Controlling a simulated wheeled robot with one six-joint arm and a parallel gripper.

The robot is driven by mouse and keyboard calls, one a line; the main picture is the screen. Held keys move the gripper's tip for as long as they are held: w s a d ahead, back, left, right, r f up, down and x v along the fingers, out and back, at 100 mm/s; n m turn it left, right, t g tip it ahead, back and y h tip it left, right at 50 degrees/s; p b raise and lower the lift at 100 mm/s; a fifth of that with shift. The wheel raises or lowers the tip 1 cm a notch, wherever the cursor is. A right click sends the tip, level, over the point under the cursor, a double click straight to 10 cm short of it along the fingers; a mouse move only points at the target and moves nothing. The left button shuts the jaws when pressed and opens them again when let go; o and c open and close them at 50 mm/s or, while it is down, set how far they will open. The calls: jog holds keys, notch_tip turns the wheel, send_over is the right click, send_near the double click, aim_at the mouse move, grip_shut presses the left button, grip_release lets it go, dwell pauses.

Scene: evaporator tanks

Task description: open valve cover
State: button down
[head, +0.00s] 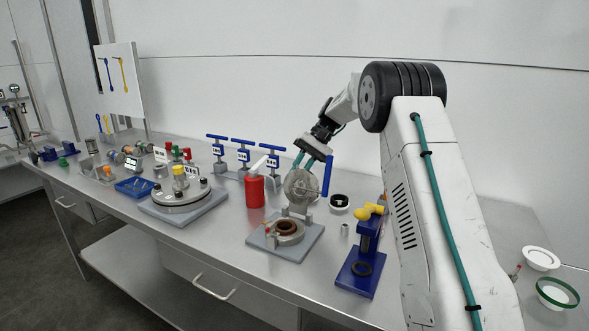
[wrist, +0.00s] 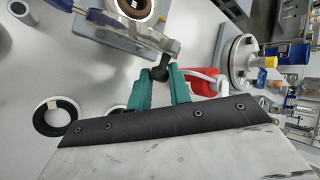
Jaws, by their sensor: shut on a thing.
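The valve cover (head: 302,187) is a round grey disc that stands raised, roughly upright, over the valve body (head: 287,232). The body sits on a grey base plate, and its brown-ringed opening shows uncovered; it also shows at the top of the wrist view (wrist: 135,8). My gripper (head: 303,163) is at the upper edge of the cover, with the arm reaching in from the right. In the wrist view its teal fingers (wrist: 160,88) are closed around a black knob (wrist: 160,73) at the cover's edge. The fingers partly hide the knob.
A red canister (head: 255,192) stands close left of the valve. A blue bar (head: 327,176) rises right of the cover. A blue stand with a yellow handle (head: 368,215) is to the right. Blue T-handles (head: 242,142) stand behind. A round grey fixture (head: 180,197) is further left.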

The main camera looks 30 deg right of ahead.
jog(key=shift+s+d+f, duration=0.1)
jog(key=shift+d+f, duration=0.4)
jog(key=shift+f, duration=0.1)
jog(key=c, duration=1.5)
grip_release()
jog(key=shift+d, duration=0.1)
jog(key=shift+o, duration=0.9)
jog(key=shift+d, duration=0.3)
jog(key=shift+a+r, duration=0.1)
jog(key=shift+a, duration=0.2)
jog(key=shift+w+a+r, duration=0.1)
jog(key=shift+w+a, duration=0.05)
jog(key=shift+w, duration=0.05)
jog(key=shift+r, duration=0.1)
